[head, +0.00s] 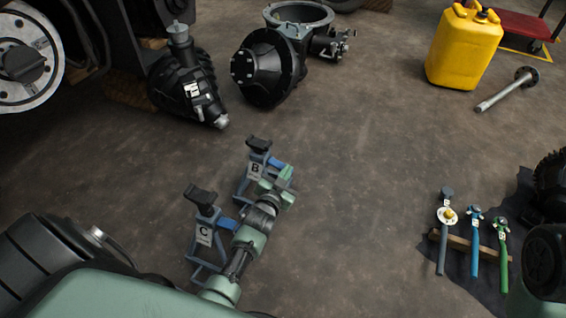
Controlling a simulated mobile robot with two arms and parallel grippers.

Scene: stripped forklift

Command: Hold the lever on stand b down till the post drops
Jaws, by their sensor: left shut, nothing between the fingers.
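Stand B (255,166), a grey jack stand with a black saddle on its post and a white "B" label, stands on the floor near the middle. Its blue lever (277,162) points right. Less post shows under its saddle than on stand C (204,236), which stands nearer with its own blue lever. My left gripper (285,174) is shut and empty, at the right side of stand B beside the lever's end. Whether it touches the lever I cannot tell. My left forearm passes close to stand C's right side. My right gripper is not in view.
A black axle housing (265,68) and a dark drive unit (188,86) lie behind the stands. A yellow canister (463,45) and a shaft (505,90) are at the upper right. Coloured-handled tools (475,245) lie on a dark mat at right. The central floor is clear.

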